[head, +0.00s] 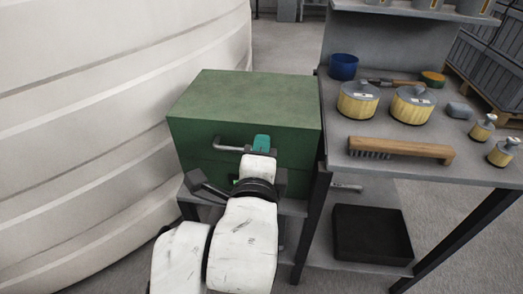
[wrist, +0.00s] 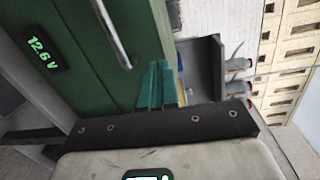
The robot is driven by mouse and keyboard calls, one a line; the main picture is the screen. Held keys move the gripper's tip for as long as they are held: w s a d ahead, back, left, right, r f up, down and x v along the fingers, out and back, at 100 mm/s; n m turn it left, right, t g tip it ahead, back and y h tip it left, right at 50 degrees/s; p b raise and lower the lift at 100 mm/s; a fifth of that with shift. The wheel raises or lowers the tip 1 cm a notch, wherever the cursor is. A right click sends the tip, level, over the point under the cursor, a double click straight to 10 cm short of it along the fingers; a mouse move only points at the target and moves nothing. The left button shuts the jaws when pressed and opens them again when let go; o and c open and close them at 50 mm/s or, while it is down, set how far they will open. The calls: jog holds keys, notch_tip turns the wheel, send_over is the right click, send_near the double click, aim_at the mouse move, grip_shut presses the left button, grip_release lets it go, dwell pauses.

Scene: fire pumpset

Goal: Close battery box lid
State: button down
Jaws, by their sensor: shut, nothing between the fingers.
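The green battery box (head: 245,95) stands on a low grey shelf at centre in the head view. Its lid lies level on top, with a metal handle (head: 230,145) on the front and a seam below it; whether the lid is fully shut I cannot tell. My gripper (head: 262,141) is in front of the box at the right end of the handle, its teal fingers shut and empty. In the wrist view, my fingers (wrist: 156,84) are close beside the handle (wrist: 112,35); contact is unclear. A green 12.6 V display (wrist: 38,53) shows on the box front.
A grey workbench (head: 440,172) stands right of the box, with a wooden brush (head: 400,149), yellow-sided round parts (head: 358,99) and a blue cup (head: 343,66). A black tray (head: 371,234) sits below. A large white ribbed tank (head: 110,110) is close on the left.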

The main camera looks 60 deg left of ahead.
jog(key=shift+w+a+f+b, duration=0.1)
jog(key=shift+f+b, duration=1.8)
jog(key=shift+f, duration=0.15)
jog(key=shift+r, duration=0.1)
